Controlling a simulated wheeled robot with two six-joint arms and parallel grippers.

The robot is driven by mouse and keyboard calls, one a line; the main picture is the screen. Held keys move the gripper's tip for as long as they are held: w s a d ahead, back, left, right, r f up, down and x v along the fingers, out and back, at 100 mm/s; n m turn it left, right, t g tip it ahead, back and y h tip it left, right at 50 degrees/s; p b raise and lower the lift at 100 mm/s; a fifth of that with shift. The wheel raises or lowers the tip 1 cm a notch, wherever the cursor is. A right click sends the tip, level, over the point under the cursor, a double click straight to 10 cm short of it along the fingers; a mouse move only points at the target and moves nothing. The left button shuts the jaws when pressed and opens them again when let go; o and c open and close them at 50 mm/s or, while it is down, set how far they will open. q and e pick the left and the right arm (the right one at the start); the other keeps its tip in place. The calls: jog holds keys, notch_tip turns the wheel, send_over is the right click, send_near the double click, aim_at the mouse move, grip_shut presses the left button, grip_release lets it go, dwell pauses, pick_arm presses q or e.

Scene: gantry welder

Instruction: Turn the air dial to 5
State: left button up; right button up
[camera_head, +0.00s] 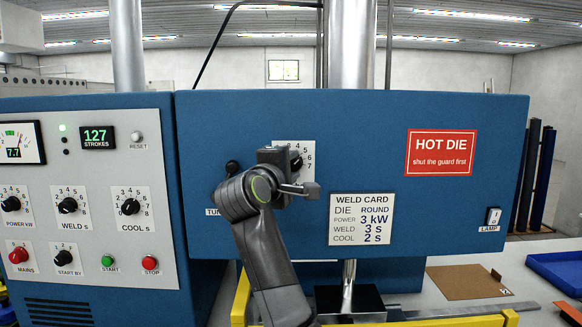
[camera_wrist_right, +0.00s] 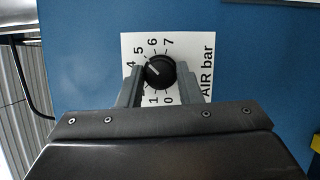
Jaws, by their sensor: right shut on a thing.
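The air dial is a black knob (camera_wrist_right: 160,71) on a white "AIR bar" scale plate (camera_wrist_right: 196,45) on the blue machine front. My right gripper (camera_wrist_right: 160,78) is shut on the knob, one finger on each side of it. In the wrist view the knob's white mark points between 4 and 5; the exact reading is hard to tell. In the head view the same scale plate (camera_head: 309,148) shows partly behind my right gripper (camera_head: 292,170), which hides its lower numbers. My left gripper is not in view.
A second black knob (camera_head: 232,167) sits just left of my gripper. The weld card (camera_head: 361,219) is at lower right, the lamp switch (camera_head: 493,216) farther right. A control panel (camera_head: 90,270) with dials and buttons stands at left. Yellow rails (camera_head: 243,290) run below.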

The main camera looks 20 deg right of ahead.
jog(key=o, duration=1)
jog(key=shift+w, duration=0.1)
jog(key=shift+s+a+f+b, duration=0.15)
jog(key=shift+s+a+b, duration=0.2)
jog(key=shift+s, duration=0.05)
jog(key=b+v, duration=0.9)
jog(key=v, duration=0.7)
jog(key=shift+s+a+b, duration=0.1)
jog(key=shift+s+b, duration=0.15)
jog(key=shift+b, duration=0.1)
